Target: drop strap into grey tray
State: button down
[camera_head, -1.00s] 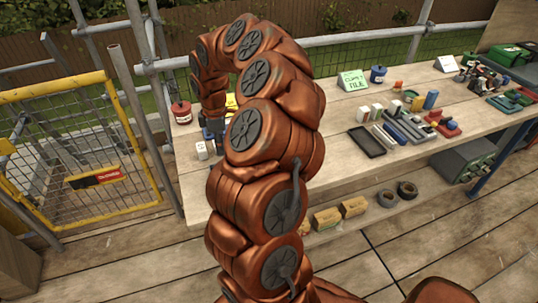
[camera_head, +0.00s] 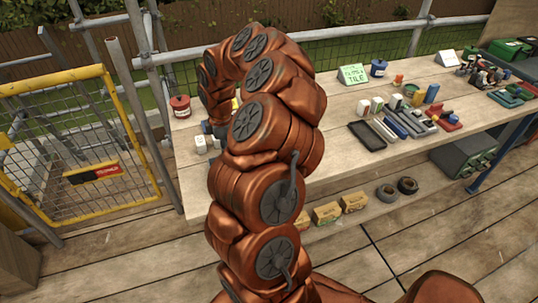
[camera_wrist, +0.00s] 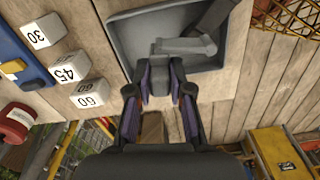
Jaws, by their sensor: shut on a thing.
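In the wrist view, my gripper (camera_wrist: 161,70) is shut on a grey strap (camera_wrist: 187,46), a slim bent piece that lies crosswise beyond the fingertips. The strap shows over the inside of the grey tray (camera_wrist: 122,38), a shallow square tray with rounded corners. I cannot tell whether the strap touches the tray floor. A darker strip, perhaps another strap or a shadow, shows in the tray's upper right. In the head view, my arm hides the grey tray, the strap and the fingertips.
White blocks marked 30, 45 and 60 (camera_wrist: 90,94) stand left of the tray, by a blue item (camera_wrist: 20,60) and a red tin (camera_wrist: 16,122). In the head view, a black tray (camera_head: 367,136) and several parts lie farther right. Bare bench lies between.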

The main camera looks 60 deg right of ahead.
jog(key=c, duration=1)
grip_release()
notch_tip(320, 180, up, 12)
dwell(0.3)
jog(key=s+a+r+m, duration=0.1)
jog(key=s+a+r, duration=0.15)
jog(key=a, duration=0.75)
jog(key=s+a+r, duration=0.1)
jog(key=a+r, duration=0.2)
jog(key=a, duration=0.8)
jog(key=s+a+f+m, duration=0.1)
jog(key=s+a+m, duration=0.1)
jog(key=s, duration=0.4)
jog(key=s+a+f+m+g, duration=0.1)
jog(key=s+a+f+m, duration=0.1)
jog(key=s+a, duration=0.3)
jog(key=s+a+f+m, duration=0.2)
jog(key=s+a+m, duration=0.1)
jog(key=s, duration=0.6)
jog(key=shift+s+a+m+g, duration=0.2)
jog(key=shift+a+m+g, duration=0.15)
jog(key=shift+a, duration=0.35)
